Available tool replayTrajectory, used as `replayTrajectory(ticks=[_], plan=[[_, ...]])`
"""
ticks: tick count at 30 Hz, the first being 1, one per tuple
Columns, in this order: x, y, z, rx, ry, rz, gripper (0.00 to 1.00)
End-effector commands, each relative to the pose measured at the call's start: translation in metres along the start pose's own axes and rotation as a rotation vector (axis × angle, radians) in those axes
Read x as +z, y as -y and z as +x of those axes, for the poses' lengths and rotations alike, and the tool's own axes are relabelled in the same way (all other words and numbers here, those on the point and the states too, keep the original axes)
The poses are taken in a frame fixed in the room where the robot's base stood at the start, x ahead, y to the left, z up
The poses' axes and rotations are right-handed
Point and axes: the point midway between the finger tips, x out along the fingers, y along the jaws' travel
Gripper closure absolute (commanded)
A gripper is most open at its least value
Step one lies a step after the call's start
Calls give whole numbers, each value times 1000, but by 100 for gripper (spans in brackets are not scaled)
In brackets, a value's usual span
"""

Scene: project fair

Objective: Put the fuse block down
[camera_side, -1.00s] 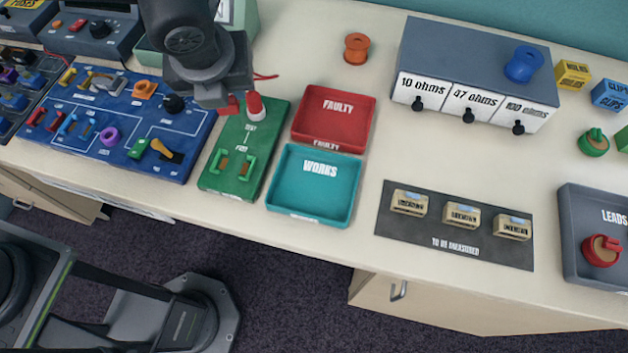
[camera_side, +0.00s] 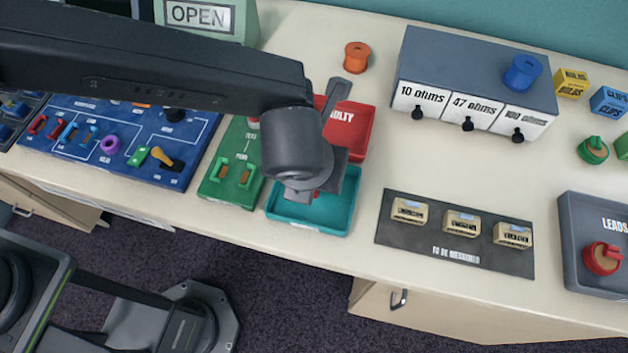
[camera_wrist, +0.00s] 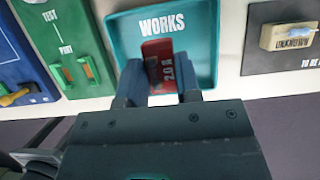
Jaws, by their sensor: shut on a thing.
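My gripper (camera_wrist: 158,90) is shut on the red fuse block (camera_wrist: 157,62), which shows a dark patch and small pale lettering in the wrist view. The block is over the teal WORKS tray (camera_wrist: 203,62). In the side view my gripper (camera_side: 312,192) is above the same tray (camera_side: 290,215), and the arm hides much of it. Only a small bit of red shows under the gripper there. I cannot tell whether the block touches the tray floor. The red FAULTY tray (camera_side: 357,135) lies just behind and is partly hidden.
The green test board (camera_side: 228,188) is left of the teal tray, beside the blue panel (camera_side: 120,150). A grey mat (camera_side: 400,235) with several small unknown parts lies to the right. An orange spool (camera_side: 356,56) and a drawer unit (camera_side: 470,65) stand behind. Bare table separates tray and mat.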

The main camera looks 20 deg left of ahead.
Motion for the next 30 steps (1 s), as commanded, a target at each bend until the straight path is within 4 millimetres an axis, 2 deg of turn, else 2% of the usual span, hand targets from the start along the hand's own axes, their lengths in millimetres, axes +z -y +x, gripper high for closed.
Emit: replayTrajectory(ticks=[5, 12, 23, 24, 30], plan=[[-5, 4, 8, 1, 0, 0, 93], [-17, 3, 37, 2, -1, 1, 93], [-18, 3, 41, 1, 0, 0, 93], [-19, 3, 42, 1, 0, -1, 68], [-18, 3, 41, 1, 0, -1, 49]])
